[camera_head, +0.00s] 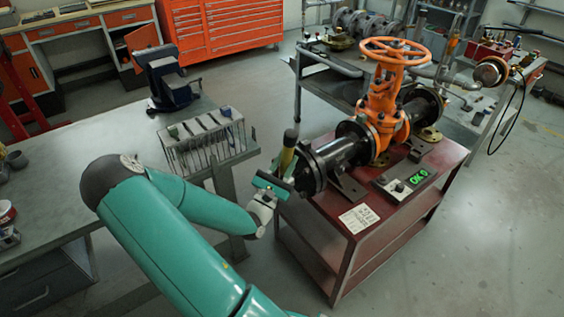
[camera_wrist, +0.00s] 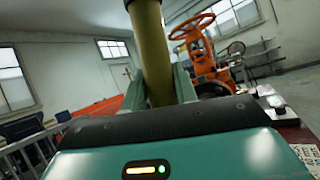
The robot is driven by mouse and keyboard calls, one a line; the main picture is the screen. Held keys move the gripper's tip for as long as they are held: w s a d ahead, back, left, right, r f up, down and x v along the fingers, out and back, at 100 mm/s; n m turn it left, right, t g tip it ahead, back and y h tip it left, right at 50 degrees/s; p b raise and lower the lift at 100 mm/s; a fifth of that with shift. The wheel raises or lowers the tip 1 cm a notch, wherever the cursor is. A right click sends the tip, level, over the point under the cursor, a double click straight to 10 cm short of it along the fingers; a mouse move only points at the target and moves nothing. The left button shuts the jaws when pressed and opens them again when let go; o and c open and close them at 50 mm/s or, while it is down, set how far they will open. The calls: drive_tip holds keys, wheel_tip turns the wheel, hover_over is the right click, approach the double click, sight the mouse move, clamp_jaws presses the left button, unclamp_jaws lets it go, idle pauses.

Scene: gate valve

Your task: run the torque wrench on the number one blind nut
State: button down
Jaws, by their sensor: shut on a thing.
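My gripper (camera_head: 272,186) is shut on the torque wrench (camera_head: 286,155), at its yellow-olive grip with a dark end pointing up. In the wrist view the same yellow shaft (camera_wrist: 150,50) rises upright between my two fingers (camera_wrist: 158,88). The gripper is just left of the black blind flange (camera_head: 308,168) at the near end of the pipe. The wrench's lower end and the number one nut are hidden or too small to tell. The orange gate valve (camera_head: 382,110) stands on the pipe behind, and also shows in the wrist view (camera_wrist: 205,65).
A red cart (camera_head: 345,245) carries the pipe, a paper sheet (camera_head: 359,218) and a small box with a green "OK" display (camera_head: 418,177). A rack of tools (camera_head: 205,138) stands left of my gripper. A bench with a blue vise (camera_head: 170,80) is behind it. Floor at right is clear.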

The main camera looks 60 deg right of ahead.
drive_tip(key=shift+w, duration=0.2)
drive_tip(key=shift+s+d, duration=0.15)
drive_tip(key=shift+s, duration=0.1)
drive_tip(key=shift+s+d, duration=0.35)
drive_tip(key=shift+d, duration=0.4)
drive_tip(key=shift+s+d, duration=0.35)
drive_tip(key=shift+d, duration=0.5)
drive_tip(key=shift+s+d, duration=0.35)
drive_tip(key=shift+d, duration=0.35)
drive_tip(key=shift+s+d, duration=0.35)
drive_tip(key=shift+d, duration=0.3)
drive_tip(key=shift+s+d, duration=0.25)
drive_tip(key=shift+d, duration=0.15)
idle(1.0)
drive_tip(key=shift+w+a, duration=0.2)
drive_tip(key=shift+a, duration=0.05)
idle(1.0)
drive_tip(key=shift+w+a, duration=0.3)
drive_tip(key=shift+a, duration=0.3)
drive_tip(key=shift+w+a, duration=0.25)
drive_tip(key=shift+a, duration=0.35)
drive_tip(key=shift+w+a, duration=0.3)
drive_tip(key=shift+a, duration=0.3)
